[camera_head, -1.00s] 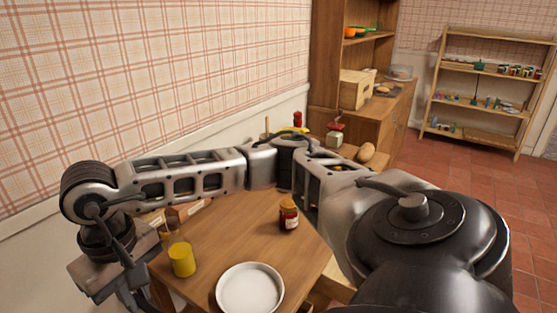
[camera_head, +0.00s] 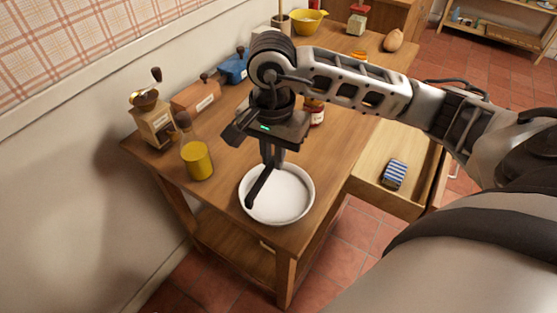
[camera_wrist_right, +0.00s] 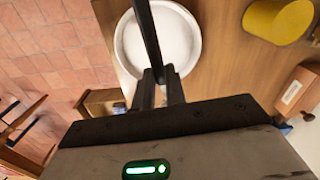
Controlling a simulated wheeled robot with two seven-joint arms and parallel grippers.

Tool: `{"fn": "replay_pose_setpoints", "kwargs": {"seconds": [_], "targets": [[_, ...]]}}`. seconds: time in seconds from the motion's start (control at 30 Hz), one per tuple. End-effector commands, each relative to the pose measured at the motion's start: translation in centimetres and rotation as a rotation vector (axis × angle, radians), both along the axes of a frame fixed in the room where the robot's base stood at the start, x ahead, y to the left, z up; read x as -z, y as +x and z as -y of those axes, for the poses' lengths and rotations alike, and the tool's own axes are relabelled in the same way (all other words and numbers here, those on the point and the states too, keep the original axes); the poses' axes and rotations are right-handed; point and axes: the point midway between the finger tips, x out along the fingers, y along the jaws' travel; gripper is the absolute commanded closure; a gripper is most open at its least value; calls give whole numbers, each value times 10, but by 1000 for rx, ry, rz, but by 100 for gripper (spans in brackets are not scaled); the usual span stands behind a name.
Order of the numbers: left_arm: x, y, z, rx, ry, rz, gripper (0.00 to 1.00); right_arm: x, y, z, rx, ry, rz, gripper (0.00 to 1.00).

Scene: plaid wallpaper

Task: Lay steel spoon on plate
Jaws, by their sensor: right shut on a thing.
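The white plate (camera_head: 291,196) lies on the wooden table near its front corner; it also shows in the right wrist view (camera_wrist_right: 181,42). My right gripper (camera_head: 273,163) points down over the plate and is shut on a dark, slender spoon (camera_head: 257,190). The spoon slants down to the left across the plate, its lower end near the left rim. In the right wrist view the spoon (camera_wrist_right: 147,32) runs from between the fingertips (camera_wrist_right: 159,76) across the plate. I cannot tell whether it touches the plate. My left gripper is not in view.
A yellow-filled glass container (camera_head: 198,162) stands left of the plate, with a coffee grinder (camera_head: 153,122) behind it. A red jar (camera_head: 315,113) is partly hidden behind my arm. An open drawer (camera_head: 378,203) at right holds a blue striped item (camera_head: 395,174).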

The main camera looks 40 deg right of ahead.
Motion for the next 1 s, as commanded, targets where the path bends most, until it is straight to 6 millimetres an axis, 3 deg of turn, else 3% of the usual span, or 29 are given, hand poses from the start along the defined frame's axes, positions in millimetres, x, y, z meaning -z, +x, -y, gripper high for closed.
{"fn": "replay_pose_setpoints", "kwargs": {"seconds": [0.17,0.37,0.73,1.0], "targets": [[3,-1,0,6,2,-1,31,12,-3,7,125,-6,-2,100],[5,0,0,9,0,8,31,23,-2,7,127,-6,-2,100],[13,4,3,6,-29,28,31,62,-2,6,124,-5,-2,100],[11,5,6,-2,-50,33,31,71,-2,6,122,-6,-1,100]]}}
